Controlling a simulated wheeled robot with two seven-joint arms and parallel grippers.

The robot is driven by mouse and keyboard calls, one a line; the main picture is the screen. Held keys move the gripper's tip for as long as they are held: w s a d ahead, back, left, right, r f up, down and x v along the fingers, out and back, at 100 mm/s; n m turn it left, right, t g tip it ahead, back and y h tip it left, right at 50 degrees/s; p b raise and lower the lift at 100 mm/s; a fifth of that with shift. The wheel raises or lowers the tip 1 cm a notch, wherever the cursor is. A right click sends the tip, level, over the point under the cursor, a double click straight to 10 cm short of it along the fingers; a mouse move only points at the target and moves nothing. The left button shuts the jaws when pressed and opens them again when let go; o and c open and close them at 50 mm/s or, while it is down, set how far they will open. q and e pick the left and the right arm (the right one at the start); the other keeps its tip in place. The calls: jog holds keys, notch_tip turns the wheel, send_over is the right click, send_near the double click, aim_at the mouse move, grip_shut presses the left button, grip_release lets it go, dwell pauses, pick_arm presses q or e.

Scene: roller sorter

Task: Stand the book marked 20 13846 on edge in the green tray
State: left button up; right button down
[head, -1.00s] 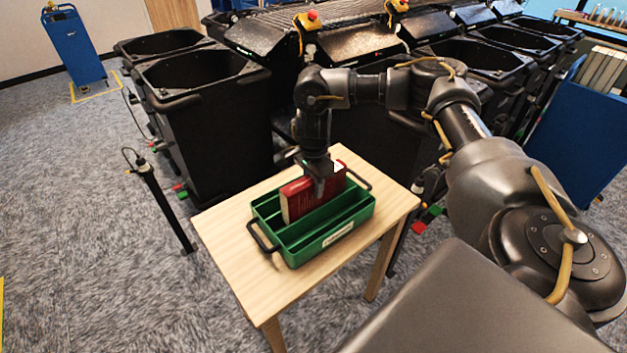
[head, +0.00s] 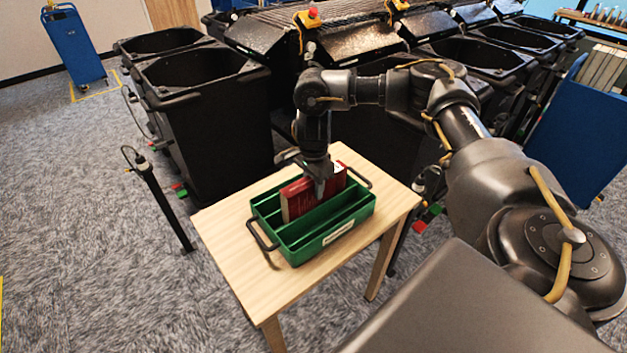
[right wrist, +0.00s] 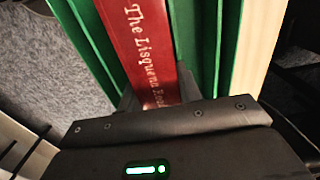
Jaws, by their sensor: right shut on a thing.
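A red book (head: 299,200) stands on edge in a slot of the green tray (head: 322,241), its lower part hidden by the tray walls. In the right wrist view the spine of the book (right wrist: 148,45) reads "The Lisquena" and more; I cannot make out the number 20 13846. The green walls of the tray (right wrist: 206,40) run along both sides of it. My right gripper (head: 320,185) is over the tray, pointing down, shut on the upper part of the book. It shows at the bottom of the right wrist view (right wrist: 155,103). My left gripper is not in view.
The tray sits on a small light wooden table (head: 238,277). Its front and left top is bare. Black bins (head: 205,120) stand close behind the table. A thin black post (head: 165,205) stands to the left. Blue carts (head: 575,130) stand farther off.

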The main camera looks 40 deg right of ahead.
jog(key=shift+f, duration=0.35)
dwell(0.3)
jog(key=c, duration=0.9)
grip_release()
notch_tip(320, 180, up, 11)
jog(key=shift+f+p, duration=0.1)
jog(key=shift+p, duration=0.25)
